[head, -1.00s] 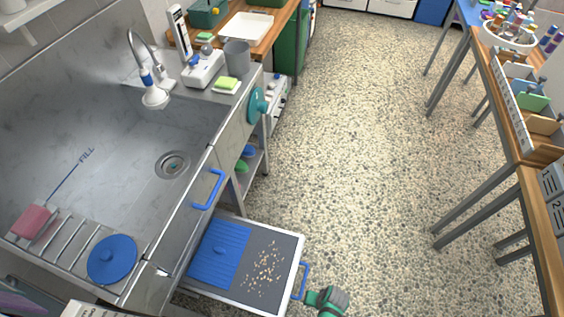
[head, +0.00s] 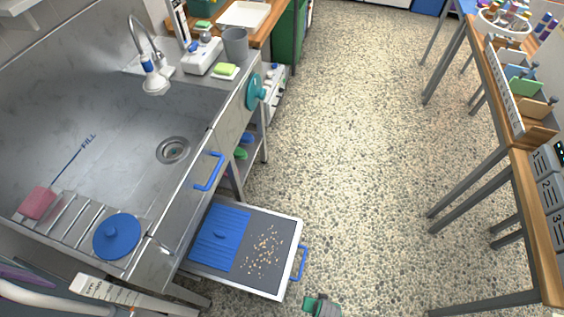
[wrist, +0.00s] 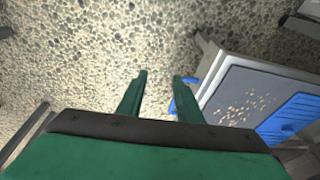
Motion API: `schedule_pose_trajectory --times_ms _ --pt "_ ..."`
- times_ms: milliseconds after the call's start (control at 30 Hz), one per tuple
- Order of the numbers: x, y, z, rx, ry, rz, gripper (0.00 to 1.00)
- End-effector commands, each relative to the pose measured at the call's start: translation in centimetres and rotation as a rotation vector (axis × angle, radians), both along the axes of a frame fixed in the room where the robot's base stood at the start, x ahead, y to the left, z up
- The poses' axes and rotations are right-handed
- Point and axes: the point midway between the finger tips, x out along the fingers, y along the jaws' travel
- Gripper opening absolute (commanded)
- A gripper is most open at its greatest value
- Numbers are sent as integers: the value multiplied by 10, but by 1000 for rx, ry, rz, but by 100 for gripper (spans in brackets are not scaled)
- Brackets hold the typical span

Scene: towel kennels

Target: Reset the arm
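My gripper (wrist: 158,78) shows in the wrist view as two green fingers standing apart with only speckled floor between them; it is open and empty. In the head view only part of my green and grey arm end shows at the bottom edge, right of the open drawer, and the fingers are out of sight there. The open drawer (head: 262,284) holds a blue ribbed panel (head: 219,237) and scattered beige pellets (head: 264,250).
The metal sink counter (head: 105,130) fills the left, with a blue round lid (head: 116,236) and pink sponge (head: 37,203). A wooden table (head: 541,220) with bins stands at the right. The speckled floor (head: 350,150) between is clear.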

Motion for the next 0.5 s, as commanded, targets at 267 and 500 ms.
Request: schedule_pose_trajectory --times_ms 267,500 --pt "-22 13 68 -140 -239 68 33" --pt "-31 49 172 -206 -514 131 33"
